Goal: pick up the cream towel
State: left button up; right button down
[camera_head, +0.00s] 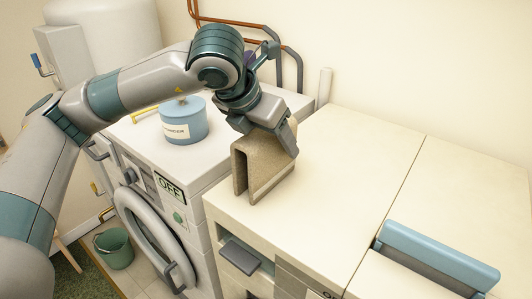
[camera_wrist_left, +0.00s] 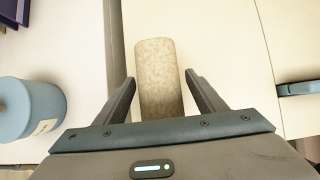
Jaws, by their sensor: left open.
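The cream towel (camera_head: 262,172) is a folded, speckled beige piece standing like an upside-down U on the white counter top (camera_head: 335,185), near its left edge. My left gripper (camera_head: 281,137) is above it, pointing down at its top. In the left wrist view the towel (camera_wrist_left: 158,75) runs between the two fingers of the left gripper (camera_wrist_left: 160,95), with a gap on each side. The left gripper is open. The back of the towel's top is partly hidden by the gripper in the head view. My right gripper is not in view.
A blue lidded tub (camera_head: 184,121) stands on the washing machine (camera_head: 165,205) to the left; it also shows in the wrist view (camera_wrist_left: 28,108). A blue handle (camera_head: 437,258) rises at the right. Pipes (camera_head: 270,50) run behind. The counter right of the towel is clear.

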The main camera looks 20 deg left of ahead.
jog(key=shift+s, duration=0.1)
pick_arm(q)
jog(key=c, duration=1.2)
jog(key=shift+c, duration=0.2)
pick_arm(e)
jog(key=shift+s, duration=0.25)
pick_arm(q)
jog(key=shift+r, duration=0.2)
